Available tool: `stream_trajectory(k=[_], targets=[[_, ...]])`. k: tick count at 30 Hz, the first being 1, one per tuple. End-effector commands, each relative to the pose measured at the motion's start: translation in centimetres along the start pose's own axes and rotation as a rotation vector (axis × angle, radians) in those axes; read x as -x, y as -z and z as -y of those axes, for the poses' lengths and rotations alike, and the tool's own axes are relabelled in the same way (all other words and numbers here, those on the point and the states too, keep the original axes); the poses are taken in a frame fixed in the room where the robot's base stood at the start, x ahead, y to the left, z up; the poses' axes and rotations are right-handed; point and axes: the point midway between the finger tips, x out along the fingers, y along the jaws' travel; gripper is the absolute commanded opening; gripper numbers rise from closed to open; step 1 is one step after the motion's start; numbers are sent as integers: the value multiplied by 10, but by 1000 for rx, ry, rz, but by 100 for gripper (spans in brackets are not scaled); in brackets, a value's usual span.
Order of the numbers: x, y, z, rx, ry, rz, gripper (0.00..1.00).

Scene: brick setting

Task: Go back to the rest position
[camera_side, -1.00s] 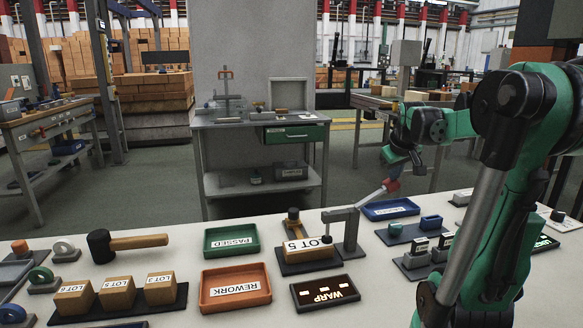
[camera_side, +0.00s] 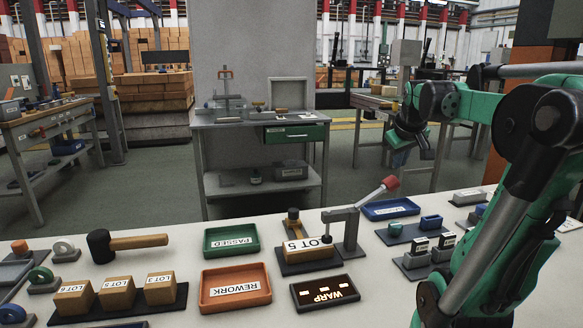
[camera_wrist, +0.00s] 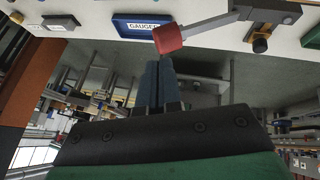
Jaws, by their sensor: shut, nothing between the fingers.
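My gripper (camera_side: 398,160) hangs in the air behind the far edge of the white bench, above the red-tipped lever. Its two blue-grey fingers are together with nothing between them, as they also show in the wrist view (camera_wrist: 158,66). The clamp's red knob (camera_side: 390,183) is below the fingers and apart from them in the side view; in the wrist view the red knob (camera_wrist: 167,39) appears just past the fingertips.
A blue tray (camera_side: 390,209) lies near the lever; it reads GAUGES in the wrist view (camera_wrist: 125,27). A green PASSED tray (camera_side: 231,239), an orange REWORK tray (camera_side: 235,287), a dark WARP panel (camera_side: 324,292) and a mallet (camera_side: 125,243) share the bench.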

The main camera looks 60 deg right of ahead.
Motion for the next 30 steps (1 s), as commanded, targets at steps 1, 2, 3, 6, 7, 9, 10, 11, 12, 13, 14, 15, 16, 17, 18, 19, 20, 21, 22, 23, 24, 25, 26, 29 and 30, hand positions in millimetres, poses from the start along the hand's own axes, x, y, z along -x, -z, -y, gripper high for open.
stream_trajectory(k=[1, 2, 3, 6, 7, 9, 10, 11, 12, 13, 14, 15, 16, 17, 18, 19, 20, 21, 22, 23, 24, 25, 26, 29, 30], targets=[[5, 0, 1, 0, 1, -1, 0], [7, 0, 1, 0, 2, -1, 0], [9, 0, 1, 0, 2, -1, 0], [11, 0, 1, 0, 3, -1, 0], [12, 0, 1, 0, 3, -1, 0], [12, 0, 1, 0, 4, -2, 0], [12, 0, 1, 0, 4, -2, 0], [12, 0, 1, 0, 4, -2, 0], [12, 0, 1, 0, 4, -2, 0], [11, 0, 1, 0, 4, -2, 0], [11, 0, 2, 1, 5, -2, 0], [11, 1, 5, 5, 9, -5, 0], [11, 2, 9, 11, 15, -10, 0], [11, 3, 16, 20, 24, -16, 0], [12, 6, 28, 36, 43, -29, 0], [12, 7, 40, 53, 61, -41, 0], [13, 9, 55, 73, 83, -55, 0], [14, 10, 78, 104, 119, -76, 0], [16, 10, 97, 128, 149, -93, 0], [18, 8, 117, 154, 183, -110, 0], [22, 4, 145, 190, 230, -132, 0], [26, 0, 165, 217, 266, -148, 0], [29, -6, 184, 244, 302, -162, 0], [42, -30, 239, 326, 417, -198, 0], [47, -41, 256, 356, 459, -208, 0]])
